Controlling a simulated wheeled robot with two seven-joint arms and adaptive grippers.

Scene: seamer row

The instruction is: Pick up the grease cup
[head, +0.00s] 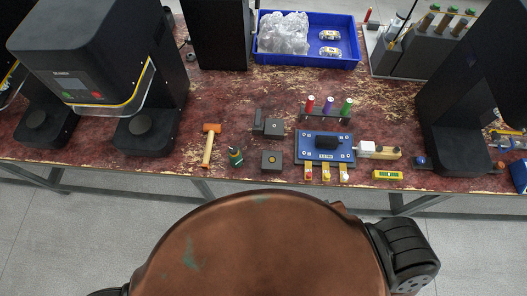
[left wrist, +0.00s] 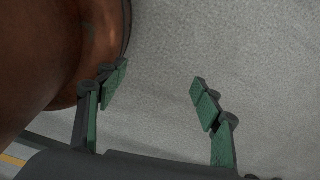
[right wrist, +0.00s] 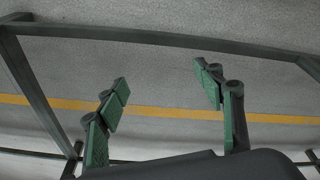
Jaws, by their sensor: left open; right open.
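I cannot tell for sure which thing is the grease cup. Small candidates in the head view are a blue round piece (head: 421,161) on the bench at the right and a dark green piece with coloured tips (head: 235,155) beside the hammer. My left gripper (left wrist: 160,88) is open and empty, with only grey floor and part of my brown body behind it. My right gripper (right wrist: 165,82) is open and empty over the floor, with bench frame bars around it. Neither gripper shows in the head view, and both are away from the bench-top things.
The worn red bench (head: 225,100) holds a hammer (head: 208,145), dark blocks (head: 271,160), a blue board (head: 312,153), a yellow level (head: 387,175) and a blue bin (head: 350,58). Tall black machines (head: 85,50) stand left and right. Bare bench lies left of the hammer.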

